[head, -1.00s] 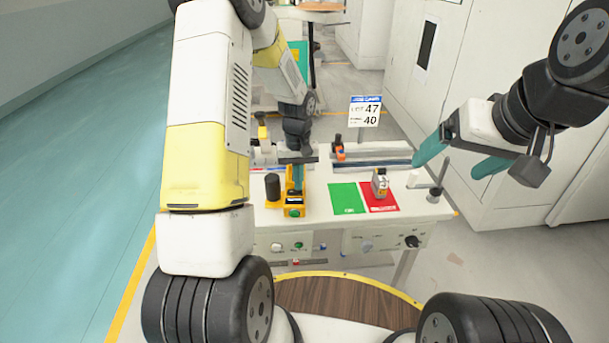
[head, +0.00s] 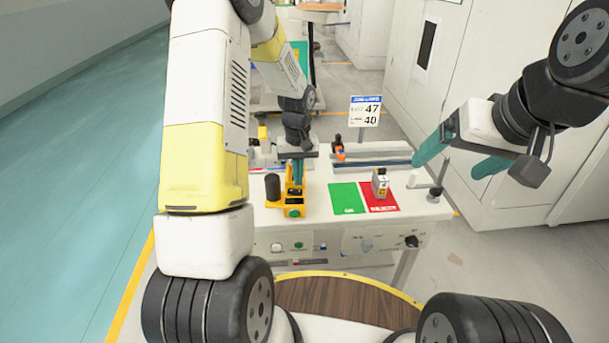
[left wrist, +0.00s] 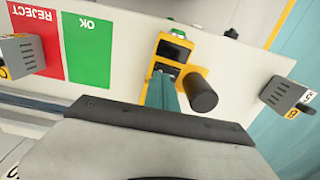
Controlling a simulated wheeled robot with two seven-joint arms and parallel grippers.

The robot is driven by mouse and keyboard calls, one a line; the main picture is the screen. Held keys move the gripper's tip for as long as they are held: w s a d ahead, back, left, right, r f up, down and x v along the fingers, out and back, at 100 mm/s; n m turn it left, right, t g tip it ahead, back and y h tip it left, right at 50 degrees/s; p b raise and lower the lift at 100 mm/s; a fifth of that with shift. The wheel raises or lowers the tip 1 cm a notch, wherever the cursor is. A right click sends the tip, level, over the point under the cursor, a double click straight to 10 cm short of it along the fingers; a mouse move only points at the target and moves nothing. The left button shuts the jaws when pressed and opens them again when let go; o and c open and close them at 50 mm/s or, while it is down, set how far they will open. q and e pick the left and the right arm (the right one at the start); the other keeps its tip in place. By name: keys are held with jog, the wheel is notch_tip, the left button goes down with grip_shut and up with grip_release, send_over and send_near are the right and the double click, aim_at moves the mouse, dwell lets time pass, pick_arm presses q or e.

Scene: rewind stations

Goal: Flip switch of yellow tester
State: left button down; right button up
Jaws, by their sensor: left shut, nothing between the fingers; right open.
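The yellow tester (head: 294,207) stands on the white bench, with a black cylinder (head: 272,187) at its left and a green part on its front. It also shows in the left wrist view (left wrist: 197,73), with dark panels on its top and the black cylinder (left wrist: 201,92) beside it. My left gripper (head: 298,184) is shut with its teal fingers pointing down at the tester. In the left wrist view the fingertips (left wrist: 163,78) overlap the tester's dark panel; I cannot tell if they touch it. The switch itself is hidden or too small to tell. My right gripper (head: 459,160) is open and empty at the right.
A green OK mat (head: 346,199) and a red REJECT mat (head: 391,207) lie right of the tester. A small grey and yellow unit (head: 381,184) stands on the red mat. A sign (head: 365,111) rises behind. A dark upright post (head: 440,176) stands near the bench's right end.

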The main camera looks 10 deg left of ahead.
pick_arm(q)
jog(key=shift+r, duration=2.25)
notch_tip(320, 180, up, 9)
jog(key=t, duration=0.2)
send_over(299, 191)
jog(key=s, duration=0.4)
jog(key=s+d+r+m+t+h, duration=0.1)
jog(key=s+r+m+t, duration=0.1)
jog(key=s+r, duration=0.4)
jog(key=s+d+r+m+t+h, duration=0.1)
jog(key=s+r, duration=0.6)
jog(key=s, duration=0.7)
jog(key=shift+m+t, duration=0.4)
jog(key=shift+t, duration=0.2)
jog(key=shift+s, duration=0.1)
